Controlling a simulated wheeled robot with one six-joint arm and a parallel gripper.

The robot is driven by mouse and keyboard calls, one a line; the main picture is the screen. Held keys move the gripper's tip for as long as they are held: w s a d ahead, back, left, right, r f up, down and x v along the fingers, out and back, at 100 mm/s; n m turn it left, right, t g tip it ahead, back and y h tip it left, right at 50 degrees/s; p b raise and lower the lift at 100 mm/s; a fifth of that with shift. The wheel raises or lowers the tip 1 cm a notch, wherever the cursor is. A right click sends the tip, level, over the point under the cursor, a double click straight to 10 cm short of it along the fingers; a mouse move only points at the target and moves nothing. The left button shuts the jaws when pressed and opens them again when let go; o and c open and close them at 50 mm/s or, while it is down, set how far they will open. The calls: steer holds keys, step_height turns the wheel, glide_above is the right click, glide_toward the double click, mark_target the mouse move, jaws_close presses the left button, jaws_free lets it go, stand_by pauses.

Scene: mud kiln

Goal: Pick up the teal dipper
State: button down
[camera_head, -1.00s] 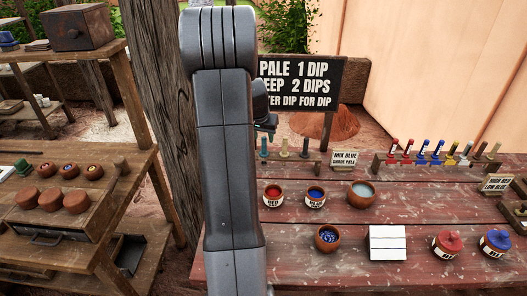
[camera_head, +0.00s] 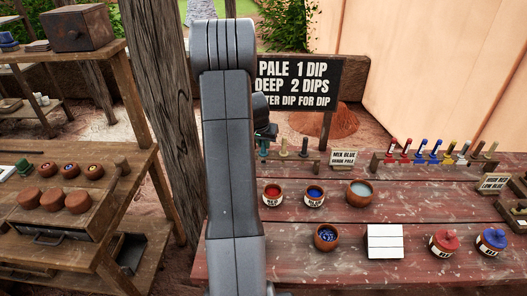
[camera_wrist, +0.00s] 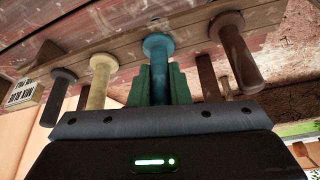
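The teal dipper (camera_wrist: 159,55) stands in the middle of the wrist view, its round end toward the rack board and its handle running toward my gripper. My gripper's dark green fingers (camera_wrist: 160,88) lie close on both sides of the handle, with no clear gap, so it looks shut on the dipper. In the head view my gripper (camera_head: 264,138) is at the left end of the back dipper rack, and a bit of the teal dipper (camera_head: 264,152) shows below it. The dipper appears still in the rack.
A pale yellow dipper (camera_wrist: 102,78) and a brown dipper (camera_wrist: 236,50) stand close on either side. Red (camera_head: 272,195) and blue (camera_head: 314,196) pots, a grey-blue bowl (camera_head: 359,193) and a white tile (camera_head: 385,241) are on the table. A sign (camera_head: 300,84) stands behind.

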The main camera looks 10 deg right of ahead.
steer(key=shift+r, duration=0.15)
step_height(320, 180, up, 10)
steer(key=shift+f+b, duration=0.15)
steer(key=shift+b, duration=0.4)
